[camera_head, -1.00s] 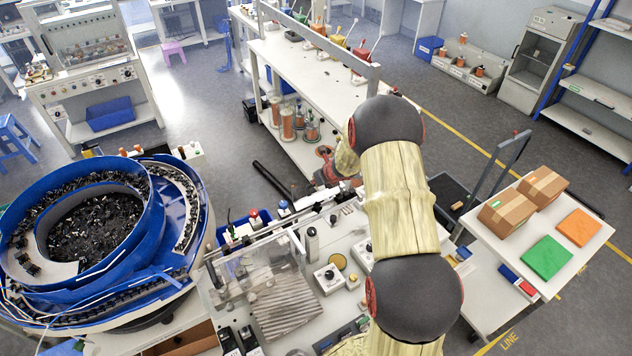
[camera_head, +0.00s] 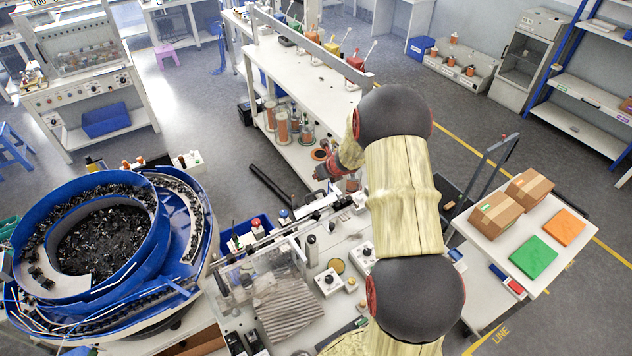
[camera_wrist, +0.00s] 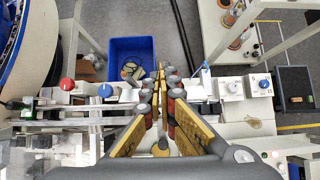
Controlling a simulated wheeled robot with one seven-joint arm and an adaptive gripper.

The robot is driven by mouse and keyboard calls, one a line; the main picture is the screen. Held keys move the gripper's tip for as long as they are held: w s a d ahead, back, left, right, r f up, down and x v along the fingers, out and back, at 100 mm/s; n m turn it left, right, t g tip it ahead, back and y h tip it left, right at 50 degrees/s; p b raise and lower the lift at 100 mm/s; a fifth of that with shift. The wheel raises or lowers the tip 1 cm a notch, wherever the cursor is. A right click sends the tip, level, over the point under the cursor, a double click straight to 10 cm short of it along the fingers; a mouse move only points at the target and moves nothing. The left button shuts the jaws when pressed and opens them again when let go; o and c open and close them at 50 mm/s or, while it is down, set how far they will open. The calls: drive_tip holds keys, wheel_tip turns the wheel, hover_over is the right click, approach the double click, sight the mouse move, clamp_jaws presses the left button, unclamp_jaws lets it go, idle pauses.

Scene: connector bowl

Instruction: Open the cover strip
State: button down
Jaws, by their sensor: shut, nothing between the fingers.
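A long narrow pale strip (camera_head: 290,232) runs along the back edge of the machine table; I cannot tell for certain that it is the cover strip. It also shows as a rail (camera_wrist: 130,107) crossing the wrist view below the knobs. My gripper (camera_wrist: 161,78) points away over this back edge, its yellow-padded fingers converging to closed tips with nothing between them. Its fingers overlap the rail in the picture; contact cannot be told. In the head view my arm hides part of the table, and the fingertips are not clear.
A blue bowl feeder (camera_head: 40,270) full of black parts stands left. A clear cover (camera_head: 235,283) stands on the machine table. A blue bin (camera_wrist: 131,50) is behind the table edge. A side table (camera_head: 470,222) with boxes is right.

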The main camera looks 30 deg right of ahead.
drive_tip(key=s+d+f+n+g+h+b, duration=0.1)
drive_tip(key=s+d+f+n+h+b, duration=0.2)
drive_tip(key=s+d+f, duration=0.4)
drive_tip(key=s+d+f+n+g+h+b, duration=0.15)
drive_tip(key=s+d+f+b, duration=0.35)
drive_tip(key=s, duration=0.5)
drive_tip(key=s+d+f+n+g+h+b, duration=0.1)
drive_tip(key=s+d+f+n+h+b, duration=0.1)
drive_tip(key=s+d+f+n+b, duration=0.4)
drive_tip(key=n+t+y, duration=0.6)
drive_tip(key=n+t, duration=0.2)
drive_tip(key=t, duration=0.3)
approach(315, 194)
drive_tip(key=shift+m, duration=0.25)
drive_tip(key=x, duration=0.7)
drive_tip(key=shift+r, duration=0.1)
